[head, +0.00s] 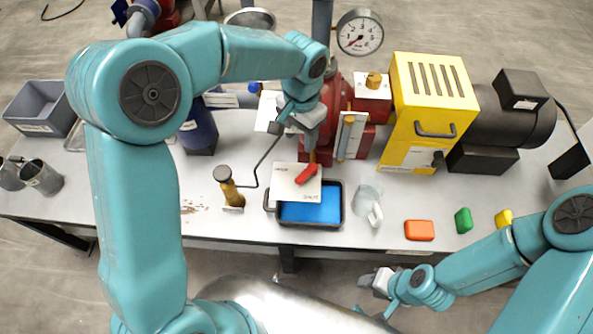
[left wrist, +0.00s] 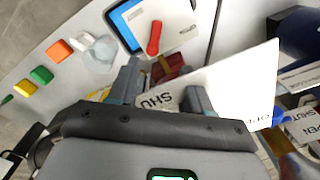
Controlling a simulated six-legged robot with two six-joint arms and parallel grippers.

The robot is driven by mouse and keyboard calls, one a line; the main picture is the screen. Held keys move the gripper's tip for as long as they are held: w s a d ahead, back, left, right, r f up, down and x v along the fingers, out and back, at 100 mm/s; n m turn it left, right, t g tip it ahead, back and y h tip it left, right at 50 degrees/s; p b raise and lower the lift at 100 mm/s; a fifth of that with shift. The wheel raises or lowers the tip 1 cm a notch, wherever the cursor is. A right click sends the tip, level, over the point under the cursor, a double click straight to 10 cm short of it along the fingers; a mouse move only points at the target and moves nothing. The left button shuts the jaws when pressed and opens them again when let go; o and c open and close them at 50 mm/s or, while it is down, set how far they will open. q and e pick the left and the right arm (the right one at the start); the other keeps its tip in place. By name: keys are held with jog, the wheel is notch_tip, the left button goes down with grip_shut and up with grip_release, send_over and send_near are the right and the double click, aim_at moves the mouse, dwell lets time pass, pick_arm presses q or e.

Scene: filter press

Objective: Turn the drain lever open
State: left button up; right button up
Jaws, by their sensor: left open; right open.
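The drain lever (head: 306,174) is a short red handle lying slantwise on a white label plate (head: 292,190) above a tray of blue liquid. The lever also shows at the top of the left wrist view (left wrist: 154,38). The lettering at the plate's ends is too small to read surely. My left gripper (head: 306,122) is open, behind and above the lever, apart from it. In the left wrist view its fingers straddle a dark red part and the edge of another white plate (left wrist: 232,82) marked "SHU". My right gripper (head: 380,283) is open and empty, off the bench's front edge.
The dark tray (head: 343,205) sits under the lever. A brass-coloured handle (head: 228,186) stands left of it, a clear jug (head: 368,202) right. Orange (head: 419,230), green (head: 463,220) and yellow blocks lie front right. A yellow pump housing (head: 420,147) stands behind.

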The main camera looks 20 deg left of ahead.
aim_at(303, 175)
pick_arm(q)
jog(key=f, duration=1)
jog(key=d+f, duration=0.1)
jog(key=f, duration=0.4)
jog(key=shift+f+p, duration=0.25)
jog(key=shift+p, duration=0.15)
jog(key=shift+s+a+f, duration=0.1)
jog(key=shift+f, duration=0.3)
